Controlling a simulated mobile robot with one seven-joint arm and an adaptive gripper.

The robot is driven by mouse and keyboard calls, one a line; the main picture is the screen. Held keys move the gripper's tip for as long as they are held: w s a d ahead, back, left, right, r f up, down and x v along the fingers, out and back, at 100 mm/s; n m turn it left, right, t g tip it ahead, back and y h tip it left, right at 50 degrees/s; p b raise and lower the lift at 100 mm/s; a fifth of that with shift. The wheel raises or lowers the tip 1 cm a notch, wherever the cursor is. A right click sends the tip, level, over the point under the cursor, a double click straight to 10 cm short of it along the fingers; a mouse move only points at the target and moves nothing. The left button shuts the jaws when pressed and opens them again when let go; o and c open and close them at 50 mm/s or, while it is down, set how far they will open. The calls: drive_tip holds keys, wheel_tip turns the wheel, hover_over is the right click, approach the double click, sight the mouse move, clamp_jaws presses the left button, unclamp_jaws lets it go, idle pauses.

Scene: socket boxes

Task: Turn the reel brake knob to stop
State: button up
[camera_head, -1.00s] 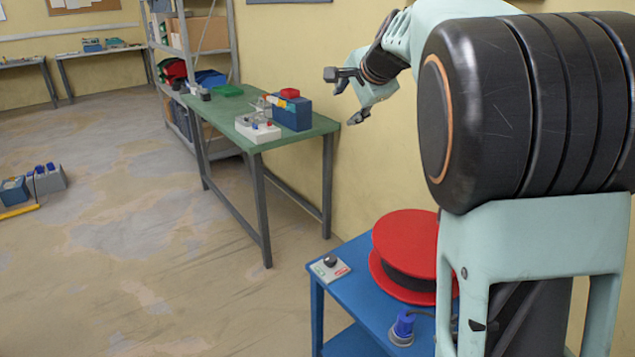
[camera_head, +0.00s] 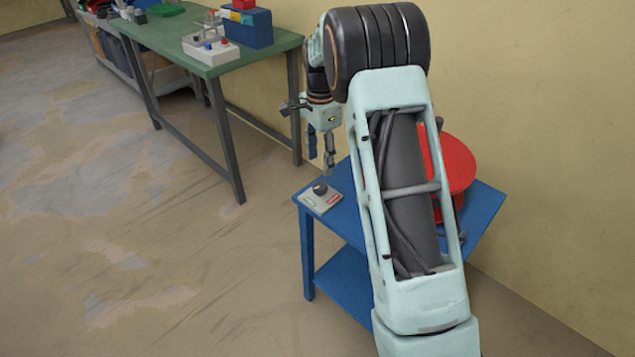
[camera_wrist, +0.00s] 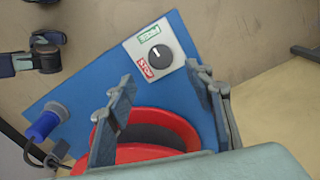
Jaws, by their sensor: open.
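The reel brake knob (camera_head: 320,188) is a round black dial on a small pale plate (camera_head: 318,204) at the blue table's near left corner. In the wrist view the knob (camera_wrist: 159,56) carries a white mark, with a green label at one edge of the plate and a red STOP label (camera_wrist: 156,62) at another. The white mark's exact setting is hard to tell. My gripper (camera_head: 322,165) points down above and just behind the knob, apart from it. In the wrist view my gripper (camera_wrist: 168,90) has its fingers spread, with nothing between them.
The red reel (camera_head: 458,168) stands on the blue table (camera_head: 482,208), partly behind my arm. A blue plug (camera_wrist: 45,122) with a cable lies beside it in the wrist view. A green workbench (camera_head: 165,38) stands at the back left. The floor to the left is clear.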

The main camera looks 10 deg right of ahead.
sight(320, 186)
wheel_tip(320, 186, down, 9)
drive_tip(key=shift+r+b, duration=0.1)
drive_tip(key=shift+b, duration=0.55)
drive_tip(key=shift+c, duration=0.5)
drive_tip(key=c, duration=1.1)
